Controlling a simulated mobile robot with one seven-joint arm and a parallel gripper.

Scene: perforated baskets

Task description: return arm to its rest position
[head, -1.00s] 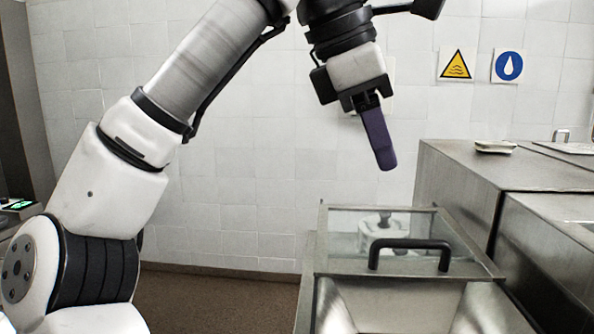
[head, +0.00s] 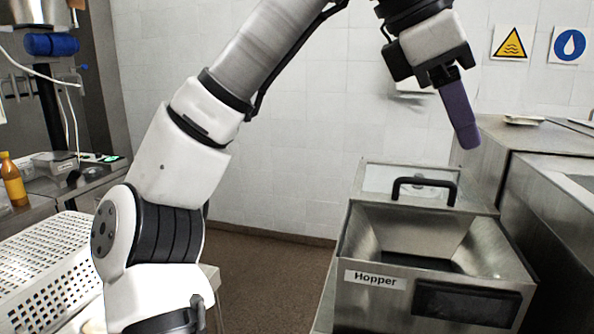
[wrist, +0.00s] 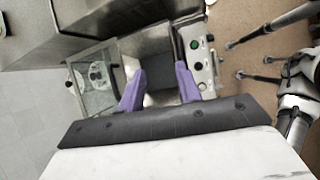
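My gripper (head: 459,115) hangs from the raised arm in the upper right of the head view, its purple fingers pointing down. It is above and a little to the right of the hopper's back part, clear of it. In the wrist view the two purple fingers (wrist: 160,88) stand apart with nothing between them, and the hopper opening shows below. My arm reaches up from the lower left of the head view, bent at the elbow.
A steel hopper (head: 375,278) with a black-handled glass lid (head: 378,178) stands at the right. Steel cabinets (head: 548,150) are beyond it. A white perforated basket (head: 45,262) is at the left, with an orange bottle (head: 14,180) behind it. Open floor lies between.

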